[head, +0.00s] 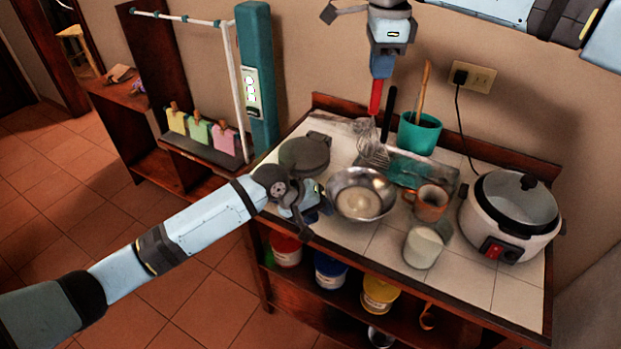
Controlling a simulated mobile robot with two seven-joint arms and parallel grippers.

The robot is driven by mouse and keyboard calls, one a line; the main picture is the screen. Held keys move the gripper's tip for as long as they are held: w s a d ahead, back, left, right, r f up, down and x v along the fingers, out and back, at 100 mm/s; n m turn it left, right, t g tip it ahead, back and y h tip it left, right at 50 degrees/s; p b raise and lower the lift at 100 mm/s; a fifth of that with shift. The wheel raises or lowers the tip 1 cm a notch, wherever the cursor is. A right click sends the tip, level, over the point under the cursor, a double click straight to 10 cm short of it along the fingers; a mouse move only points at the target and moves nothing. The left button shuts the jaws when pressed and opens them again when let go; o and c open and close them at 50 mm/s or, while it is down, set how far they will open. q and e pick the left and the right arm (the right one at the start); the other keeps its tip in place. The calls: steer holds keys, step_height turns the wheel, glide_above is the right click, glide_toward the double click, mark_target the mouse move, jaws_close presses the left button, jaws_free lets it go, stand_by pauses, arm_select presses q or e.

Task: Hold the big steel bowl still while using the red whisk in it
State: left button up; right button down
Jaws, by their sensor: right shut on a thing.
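The big steel bowl (374,179) stands upright on the tiled counter with pale contents inside. My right gripper (381,73) comes down from above and is shut on the red handle of the whisk (375,97). The whisk hangs upright with its wire head down, and in the picture the wires end around the bowl's back rim; I cannot tell how high above the bowl they are. My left gripper (313,212) is at the bowl's left side, close to the rim. Its fingers are dark and partly hidden, so its opening and any contact with the bowl are unclear.
Right of the bowl stand an orange mug (431,204), a glass of white liquid (423,246) and a rice cooker (511,215). Behind are a teal pot (418,134) with utensils and a glassy teal tray (405,172). A dark round appliance (304,153) is at left.

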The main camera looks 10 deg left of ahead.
mark_target(334, 204)
arm_select(q)
steer(key=w+a+r+n+g+y, duration=0.1)
steer(key=w+a+r+n, duration=0.1)
steer(key=w+a+r, duration=0.3)
steer(key=x, duration=0.4)
steer(key=s+d+x, duration=0.1)
steer(key=x, duration=0.3)
steer(key=d+x, duration=0.1)
steer(key=x, duration=0.3)
steer(key=shift+s+r, duration=0.15)
steer(key=shift+r, duration=0.2)
jaws_close()
steer(key=shift+d, duration=0.1)
arm_select(e)
steer(key=w+d+f+y, duration=0.1)
steer(key=d+f+y, duration=0.2)
steer(key=d, duration=0.2)
step_height(334, 204, down, 12)
steer(key=shift+g, duration=0.3)
